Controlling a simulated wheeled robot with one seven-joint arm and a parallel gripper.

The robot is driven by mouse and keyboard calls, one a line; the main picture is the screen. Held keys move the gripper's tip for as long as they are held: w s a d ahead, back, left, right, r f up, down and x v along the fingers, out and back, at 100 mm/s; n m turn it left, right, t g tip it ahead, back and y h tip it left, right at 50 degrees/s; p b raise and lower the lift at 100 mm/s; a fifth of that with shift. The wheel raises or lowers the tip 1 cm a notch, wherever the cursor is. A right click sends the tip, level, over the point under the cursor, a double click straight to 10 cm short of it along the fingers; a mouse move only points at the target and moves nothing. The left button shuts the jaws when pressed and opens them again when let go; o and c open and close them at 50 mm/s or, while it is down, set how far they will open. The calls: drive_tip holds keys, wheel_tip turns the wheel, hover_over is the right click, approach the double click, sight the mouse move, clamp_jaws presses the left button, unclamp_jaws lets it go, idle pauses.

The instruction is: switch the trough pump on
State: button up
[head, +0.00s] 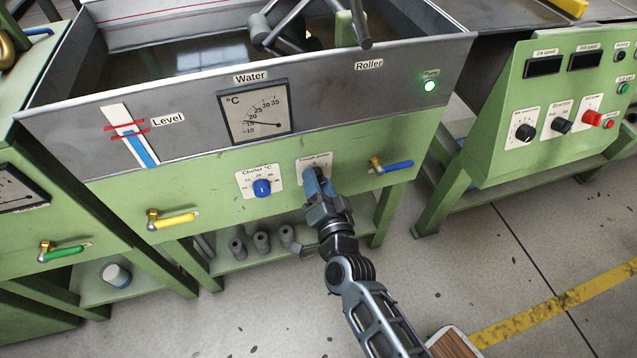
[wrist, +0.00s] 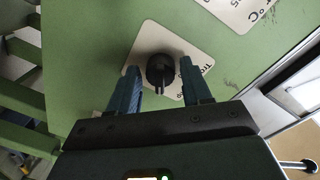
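The trough pump knob (wrist: 160,70) is black and round on a white plate (wrist: 143,44), whose label is partly hidden; I can read "Tro". The plate also shows in the head view (head: 305,166), where my gripper hides the knob. My gripper (head: 314,176) is at the green front panel of the trough. In the wrist view its two blue fingers are apart, one on each side of the knob, with gaps visible; I cannot tell whether they reach around it. The knob's pointer bar points down in the wrist view. A green lamp (head: 430,86) under a small label reading "Pump" is lit.
Left of the pump plate is the blue chiller knob (head: 262,187). A blue-handled valve (head: 392,167) is close on the right, a yellow-handled valve (head: 172,220) further left. Above is the grey water trough (head: 330,100). A control cabinet (head: 545,100) stands right. The floor between is clear.

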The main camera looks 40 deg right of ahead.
drive_tip(key=shift+o, duration=0.8)
drive_tip(key=v, duration=0.7)
drive_tip(key=shift+s, duration=0.35)
drive_tip(key=shift+a, duration=0.15)
drive_tip(key=s+a+r+n+y+p, duration=0.2)
drive_tip(key=s+r+n+p, duration=0.15)
drive_tip(key=s+r, duration=0.55)
drive_tip(key=s+a+r+n+y+p, duration=0.15)
drive_tip(key=s+r+n, duration=0.4)
drive_tip(key=s, duration=0.75)
drive_tip(key=s+d+r+n+g+y+p, duration=0.1)
drive_tip(key=s+r+n, duration=0.4)
drive_tip(key=r, duration=0.5)
drive_tip(key=shift+s+d+r+g+y+p, duration=0.2)
drive_tip(key=shift+s+d+g+y+p, duration=0.1)
drive_tip(key=shift+s+d+y+p, duration=0.55)
drive_tip(key=shift+w, duration=0.15)
